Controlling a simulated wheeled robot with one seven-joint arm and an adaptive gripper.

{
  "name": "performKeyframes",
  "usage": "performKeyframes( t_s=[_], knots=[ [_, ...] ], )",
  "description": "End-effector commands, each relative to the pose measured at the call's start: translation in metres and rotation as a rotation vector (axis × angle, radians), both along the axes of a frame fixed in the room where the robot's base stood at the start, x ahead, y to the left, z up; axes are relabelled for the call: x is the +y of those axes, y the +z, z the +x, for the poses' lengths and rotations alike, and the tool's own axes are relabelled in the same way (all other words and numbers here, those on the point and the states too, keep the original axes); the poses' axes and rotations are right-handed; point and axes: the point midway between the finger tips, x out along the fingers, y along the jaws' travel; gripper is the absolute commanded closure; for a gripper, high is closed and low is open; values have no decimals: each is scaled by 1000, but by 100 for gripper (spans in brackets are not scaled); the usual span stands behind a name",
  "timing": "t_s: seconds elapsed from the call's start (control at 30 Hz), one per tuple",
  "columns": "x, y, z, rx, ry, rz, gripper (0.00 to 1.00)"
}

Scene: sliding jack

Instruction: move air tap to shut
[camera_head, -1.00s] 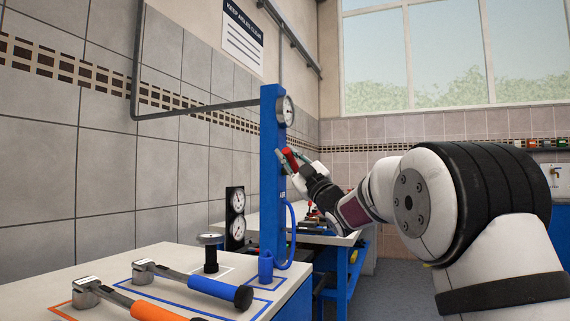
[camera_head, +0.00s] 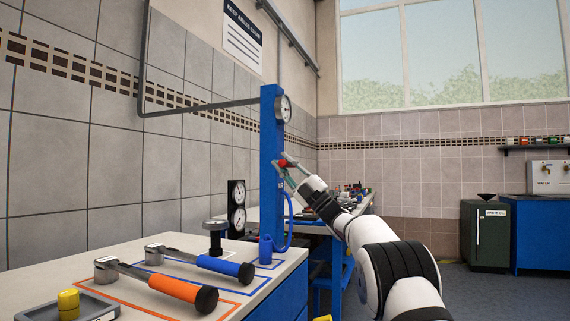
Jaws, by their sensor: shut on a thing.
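The air tap has a red handle (camera_head: 283,164) on the front of a blue upright post (camera_head: 266,150), below a round pressure gauge (camera_head: 284,107). My gripper (camera_head: 287,167) is at the tap and shut on its red handle. The arm reaches in from the lower right. The gripper fingers partly cover the handle and the tap body. A blue hose (camera_head: 289,222) hangs from the post below the tap.
A workbench (camera_head: 190,245) at the lower left carries an orange-handled tool (camera_head: 172,287), a blue-handled tool (camera_head: 222,265) and two dial gauges (camera_head: 237,205). Another cluttered bench stands behind my gripper.

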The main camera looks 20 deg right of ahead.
Motion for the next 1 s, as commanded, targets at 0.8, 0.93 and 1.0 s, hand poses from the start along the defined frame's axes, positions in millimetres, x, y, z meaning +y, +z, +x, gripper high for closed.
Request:
performKeyframes(
  t_s=[0.8, 0.93, 1.0],
  knots=[
    [1, -1, 0, -7, -1, -8, 61],
    [-2, -4, -2, -7, -1, -8, 61],
    [-6, -8, -4, -5, -3, -8, 61]
  ],
)
